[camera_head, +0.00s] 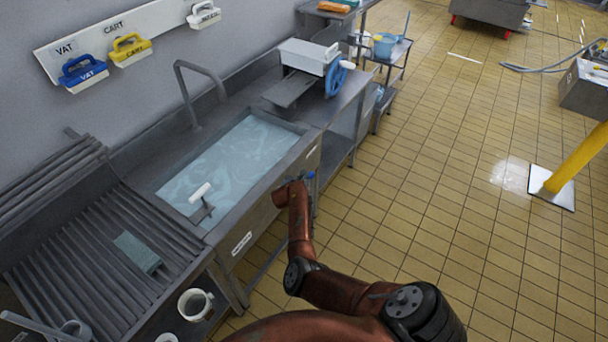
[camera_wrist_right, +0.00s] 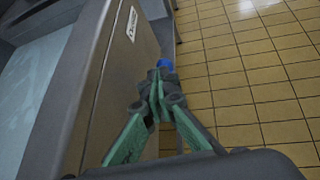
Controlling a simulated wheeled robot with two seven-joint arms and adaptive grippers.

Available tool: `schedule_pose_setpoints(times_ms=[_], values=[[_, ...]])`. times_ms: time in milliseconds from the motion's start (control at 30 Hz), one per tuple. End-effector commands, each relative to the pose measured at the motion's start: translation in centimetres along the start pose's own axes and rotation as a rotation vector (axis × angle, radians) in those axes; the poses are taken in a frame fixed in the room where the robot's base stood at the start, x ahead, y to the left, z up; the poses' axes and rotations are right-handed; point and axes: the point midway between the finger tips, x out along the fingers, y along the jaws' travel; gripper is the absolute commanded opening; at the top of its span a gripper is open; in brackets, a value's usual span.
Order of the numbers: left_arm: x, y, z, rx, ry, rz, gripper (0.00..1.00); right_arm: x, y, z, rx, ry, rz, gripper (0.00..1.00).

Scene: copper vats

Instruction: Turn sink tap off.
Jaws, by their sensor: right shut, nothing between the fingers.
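The sink (camera_head: 166,192) is full of bluish water, and a grey gooseneck tap (camera_head: 183,83) stands at its back edge. No stream from the spout can be made out. A small blue part (camera_head: 311,175), perhaps the tap's knob, shows low at the sink's front face; in the right wrist view a blue part (camera_wrist_right: 165,64) lies just beyond my fingertips. My right gripper (camera_head: 302,181) is in front of the sink's front panel, small and partly hidden. In the wrist view its green-sided fingers (camera_wrist_right: 157,82) are shut and empty. Whether they touch the blue part is unclear. My left gripper is out of view.
The sink's front panel (camera_wrist_right: 115,75) stands close on the left of my right gripper. A white-handled tool (camera_head: 201,193) is at the sink's front left. A ribbed drainboard (camera_head: 75,232) is on the left. A machine with a blue wheel (camera_head: 336,78) stands beyond. Tiled floor (camera_head: 430,190) is open on the right.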

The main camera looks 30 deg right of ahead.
Motion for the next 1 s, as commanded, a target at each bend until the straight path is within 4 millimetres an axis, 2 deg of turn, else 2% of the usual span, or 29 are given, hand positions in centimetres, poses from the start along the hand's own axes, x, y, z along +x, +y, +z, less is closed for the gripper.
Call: schedule_pose_setpoints(times_ms=[33, 100, 300, 900, 1000], values=[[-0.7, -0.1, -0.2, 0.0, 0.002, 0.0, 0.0, -1.1, 0.0, 0.4, 0.003, 0.0, 0.001, 0.0], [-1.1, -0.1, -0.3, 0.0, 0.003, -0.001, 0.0, -2.0, 0.0, 0.6, 0.001, 0.0, 0.0, 0.0], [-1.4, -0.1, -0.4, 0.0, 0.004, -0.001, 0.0, -3.6, 0.0, 0.7, 0.0, 0.001, 0.001, 0.0], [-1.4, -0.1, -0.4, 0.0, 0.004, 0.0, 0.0, -3.8, 0.1, 0.7, -0.002, 0.0, 0.002, 0.0], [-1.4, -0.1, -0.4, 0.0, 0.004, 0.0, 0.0, -3.5, -0.5, 0.2, -0.055, -0.014, -0.003, 0.0]])
